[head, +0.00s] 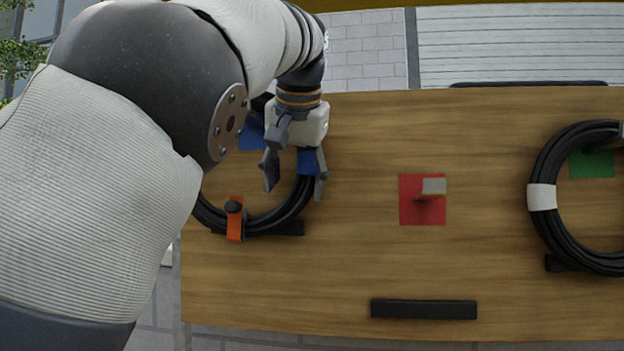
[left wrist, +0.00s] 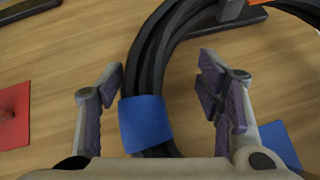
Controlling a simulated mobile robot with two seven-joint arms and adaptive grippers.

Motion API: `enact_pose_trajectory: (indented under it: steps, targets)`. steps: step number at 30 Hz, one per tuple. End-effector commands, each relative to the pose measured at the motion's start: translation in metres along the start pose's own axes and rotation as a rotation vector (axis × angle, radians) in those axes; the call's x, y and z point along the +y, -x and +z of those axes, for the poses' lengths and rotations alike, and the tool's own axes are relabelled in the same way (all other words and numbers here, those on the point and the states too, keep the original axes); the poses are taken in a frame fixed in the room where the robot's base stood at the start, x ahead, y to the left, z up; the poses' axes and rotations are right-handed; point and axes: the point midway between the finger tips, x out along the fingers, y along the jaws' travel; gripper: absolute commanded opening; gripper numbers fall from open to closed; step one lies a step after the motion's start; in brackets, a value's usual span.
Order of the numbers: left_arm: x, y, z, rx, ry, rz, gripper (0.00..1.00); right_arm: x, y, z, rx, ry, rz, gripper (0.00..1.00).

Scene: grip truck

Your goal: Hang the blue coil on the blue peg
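The blue coil is a loop of black cable (head: 285,210) with a blue band (head: 307,161), at the left of the wooden board in the head view. My left gripper (head: 295,185) is open over the coil's right side. In the left wrist view, the cable and blue band (left wrist: 145,123) lie between its spread fingers (left wrist: 160,75), with gaps on both sides. A blue square (head: 250,136) shows beside my left arm, and also at the right of the left wrist view (left wrist: 278,145). The blue peg itself is hidden. My right gripper is out of view.
A red square (head: 410,212) with a peg (head: 433,187) is mid-board. A second black coil with a white band (head: 542,197) surrounds a green square (head: 592,164) at right. An orange piece (head: 236,225) is on the left coil's lower part. A black bar (head: 424,309) lies near the bottom edge.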

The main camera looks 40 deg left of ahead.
Motion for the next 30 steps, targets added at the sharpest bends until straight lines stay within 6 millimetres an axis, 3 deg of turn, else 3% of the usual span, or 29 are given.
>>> enact_pose_trajectory:
  steps: [9,16,21,30]
  targets:
    - [-0.004,0.006,0.000,0.004,0.007,-0.002,0.57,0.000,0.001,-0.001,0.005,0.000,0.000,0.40]
    - [-0.002,0.055,-0.002,0.010,0.005,-0.002,0.57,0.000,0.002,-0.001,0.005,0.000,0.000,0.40]
    - [-0.001,0.072,-0.002,0.005,0.003,-0.003,0.57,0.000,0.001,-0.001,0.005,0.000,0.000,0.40]
    - [0.000,0.077,-0.001,0.003,0.002,-0.003,0.57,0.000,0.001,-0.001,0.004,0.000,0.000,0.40]
